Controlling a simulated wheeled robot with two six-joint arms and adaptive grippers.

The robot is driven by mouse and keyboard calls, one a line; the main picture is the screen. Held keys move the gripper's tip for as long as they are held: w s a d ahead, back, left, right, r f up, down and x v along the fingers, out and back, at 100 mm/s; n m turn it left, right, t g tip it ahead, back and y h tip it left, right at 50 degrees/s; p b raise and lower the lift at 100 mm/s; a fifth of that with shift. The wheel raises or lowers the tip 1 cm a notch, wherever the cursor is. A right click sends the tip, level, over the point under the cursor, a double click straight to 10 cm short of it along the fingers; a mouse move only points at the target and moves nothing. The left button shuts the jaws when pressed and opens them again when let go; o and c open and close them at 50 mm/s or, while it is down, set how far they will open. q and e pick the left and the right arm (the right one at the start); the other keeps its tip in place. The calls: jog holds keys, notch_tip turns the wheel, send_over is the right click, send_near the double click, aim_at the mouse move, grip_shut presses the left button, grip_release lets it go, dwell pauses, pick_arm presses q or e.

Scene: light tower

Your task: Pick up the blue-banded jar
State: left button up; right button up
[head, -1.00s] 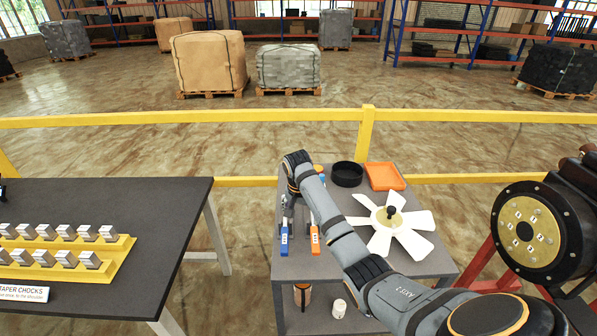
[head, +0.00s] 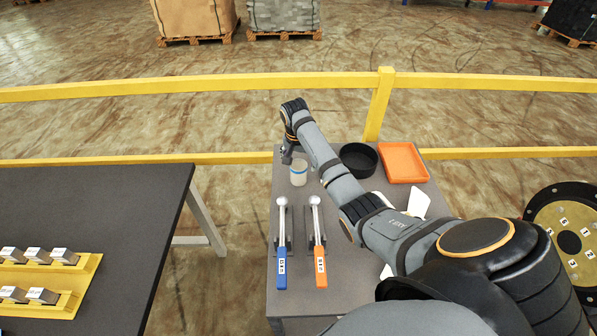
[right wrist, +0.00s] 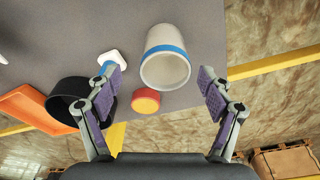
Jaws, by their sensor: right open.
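The blue-banded jar (head: 299,173) is a pale cylinder with a blue band, upright near the back left of the grey table. My right gripper (head: 287,155) is at the table's back left corner, just beyond and left of the jar, partly hidden by its own wrist. In the right wrist view the jar (right wrist: 165,68) shows ahead between the two spread fingers of the open gripper (right wrist: 160,84). I see no contact, and its distance from the fingertips is hard to judge. My left gripper is out of view.
The grey table (head: 345,285) also holds a black round tub (head: 359,158), an orange tray (head: 403,162), and blue-handled (head: 282,265) and orange-handled (head: 320,265) tools. A red-orange capped item (right wrist: 146,100) is near the jar. A yellow rail (head: 240,87) runs behind.

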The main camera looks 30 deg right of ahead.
aim_at(299, 167)
jog(key=f, duration=0.2)
jog(key=shift+w+d+f, duration=0.25)
jog(key=shift+w+f, duration=0.05)
jog(key=shift+w, duration=0.05)
jog(key=shift+w+f, duration=0.1)
jog(key=shift+f, duration=0.6)
jog(key=f, duration=0.3)
jog(key=shift+w+d+f, duration=0.25)
jog(key=shift+w+f, duration=0.15)
jog(key=shift+s, duration=0.1)
jog(key=shift+c, duration=1.4)
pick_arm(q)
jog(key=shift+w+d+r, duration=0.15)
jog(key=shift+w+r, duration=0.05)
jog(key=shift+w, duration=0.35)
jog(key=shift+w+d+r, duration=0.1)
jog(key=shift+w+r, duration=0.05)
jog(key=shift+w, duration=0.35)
pick_arm(e)
jog(key=c, duration=1)
